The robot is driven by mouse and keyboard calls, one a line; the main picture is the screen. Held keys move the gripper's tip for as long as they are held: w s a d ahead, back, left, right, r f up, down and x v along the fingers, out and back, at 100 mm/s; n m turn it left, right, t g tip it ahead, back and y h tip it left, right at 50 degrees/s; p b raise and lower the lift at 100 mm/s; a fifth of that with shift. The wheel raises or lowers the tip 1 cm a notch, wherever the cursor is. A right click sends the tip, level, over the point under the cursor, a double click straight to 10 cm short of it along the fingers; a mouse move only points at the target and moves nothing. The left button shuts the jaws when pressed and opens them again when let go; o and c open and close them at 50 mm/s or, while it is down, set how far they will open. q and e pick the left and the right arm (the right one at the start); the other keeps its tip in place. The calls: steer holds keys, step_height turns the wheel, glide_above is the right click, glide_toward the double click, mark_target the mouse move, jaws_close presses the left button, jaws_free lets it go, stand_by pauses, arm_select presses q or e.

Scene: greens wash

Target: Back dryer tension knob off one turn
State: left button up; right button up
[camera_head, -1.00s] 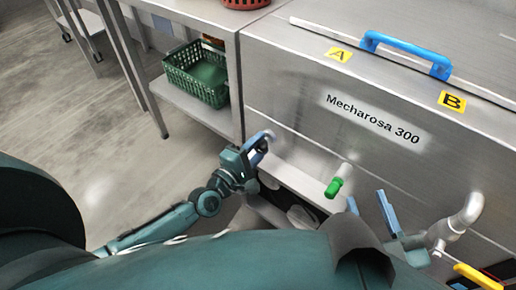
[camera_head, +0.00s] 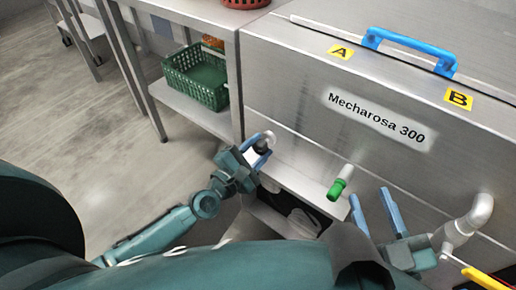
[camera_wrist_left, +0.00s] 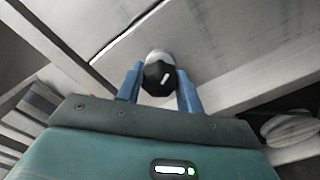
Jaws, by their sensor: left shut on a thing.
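The tension knob is a black round knob (camera_wrist_left: 159,77) with a white mark, on a pale collar against the steel machine front. It also shows in the head view (camera_head: 261,147), low at the machine's left end. My left gripper (camera_head: 262,143) is shut on it, with one blue finger on each side in the left wrist view (camera_wrist_left: 160,85). The white mark is tilted, its top leaning right. My right gripper (camera_head: 375,207) is open and empty in front of the machine, right of the green-handled valve (camera_head: 336,189).
The steel machine (camera_head: 300,110) labelled Mecharosa 300 has a blue lid handle (camera_head: 410,50) on top. A white pipe elbow (camera_head: 478,212) and a yellow lever (camera_head: 482,278) are at right. A green basket (camera_head: 197,78) sits on the lower shelf of the steel table at left.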

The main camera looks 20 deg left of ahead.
arm_select(q)
steer(key=o, duration=1)
steer(key=shift+s, duration=0.1)
steer(key=v, duration=1.3)
